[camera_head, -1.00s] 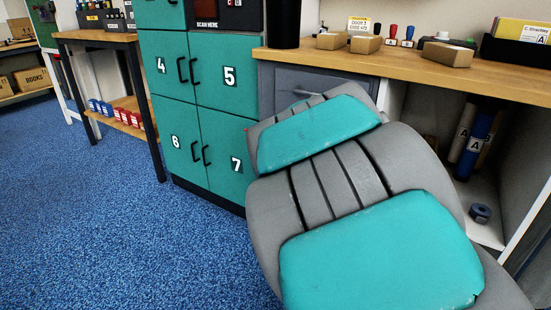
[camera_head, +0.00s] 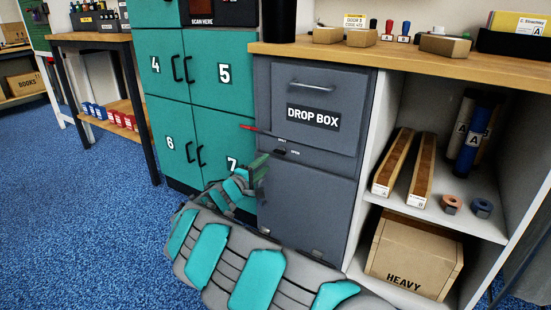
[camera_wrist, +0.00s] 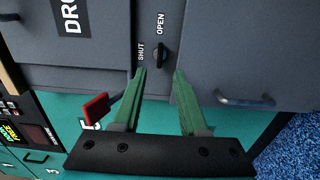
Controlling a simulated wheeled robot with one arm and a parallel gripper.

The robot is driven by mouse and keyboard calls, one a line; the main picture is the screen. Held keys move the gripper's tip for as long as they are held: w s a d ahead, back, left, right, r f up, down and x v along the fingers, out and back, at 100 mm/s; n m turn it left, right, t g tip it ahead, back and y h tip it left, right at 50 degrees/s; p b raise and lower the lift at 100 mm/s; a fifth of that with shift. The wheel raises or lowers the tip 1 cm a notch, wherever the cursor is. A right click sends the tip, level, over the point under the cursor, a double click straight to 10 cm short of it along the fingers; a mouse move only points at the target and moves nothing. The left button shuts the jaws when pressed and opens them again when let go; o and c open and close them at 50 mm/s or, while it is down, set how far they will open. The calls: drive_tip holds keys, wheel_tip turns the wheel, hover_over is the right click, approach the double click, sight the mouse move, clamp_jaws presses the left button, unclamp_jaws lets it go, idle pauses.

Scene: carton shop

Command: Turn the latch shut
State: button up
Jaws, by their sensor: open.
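The grey drop box cabinet (camera_head: 318,78) stands under the counter. A lever with a red end (camera_head: 248,128) sticks out at its left side, below the drawer. In the wrist view the red end (camera_wrist: 96,106) is left of my left finger, and its inner end is hidden behind that finger. A small dark knob (camera_wrist: 159,52) is beside the SHUT and OPEN labels; it also shows in the head view (camera_head: 279,152). My gripper (camera_wrist: 160,71) is open and empty, its green fingertips just short of the cabinet front. In the head view my gripper (camera_head: 264,163) is partly hidden by the arm.
Teal lockers (camera_head: 222,105) stand close on the left. A wooden counter (camera_head: 400,62) runs above. An open shelf (camera_head: 445,215) on the right holds long boxes, tape rolls and a HEAVY carton (camera_head: 415,255). Blue carpet (camera_head: 85,210) is clear at left.

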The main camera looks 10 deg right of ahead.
sight(278, 153)
drive_tip(key=x, duration=0.7)
drive_tip(key=shift+w+d, duration=0.25)
drive_tip(key=shift+w, duration=0.05)
drive_tip(key=shift+c, duration=0.4)
clamp_jaws()
